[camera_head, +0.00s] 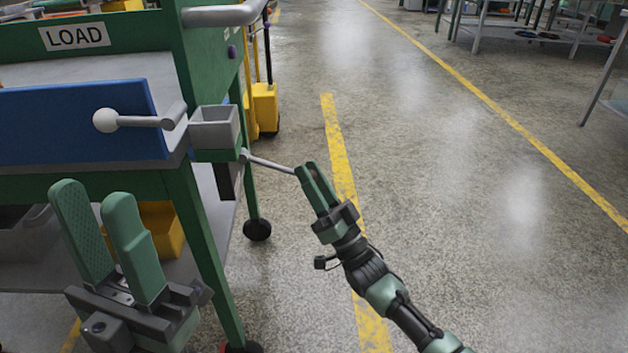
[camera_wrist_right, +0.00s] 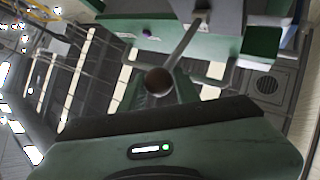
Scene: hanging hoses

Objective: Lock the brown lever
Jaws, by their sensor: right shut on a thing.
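The brown lever (camera_head: 270,163) is a thin grey rod sticking out from the side of the green cart, angled slightly down to the right. Its brown ball knob (camera_wrist_right: 160,81) shows in the right wrist view, between my fingers. In the head view the knob is hidden by my right gripper (camera_head: 306,170), which is shut on the lever's end. My left gripper (camera_head: 103,207) is open and empty at the lower left, in front of the cart, its two green fingers apart.
The green cart (camera_head: 205,230) with a LOAD sign (camera_head: 74,36) fills the left. A second lever with a white knob (camera_head: 106,120) stands before its blue panel (camera_head: 62,122). A grey box (camera_head: 214,126) sits at the corner. The floor (camera_head: 450,210) at right is clear.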

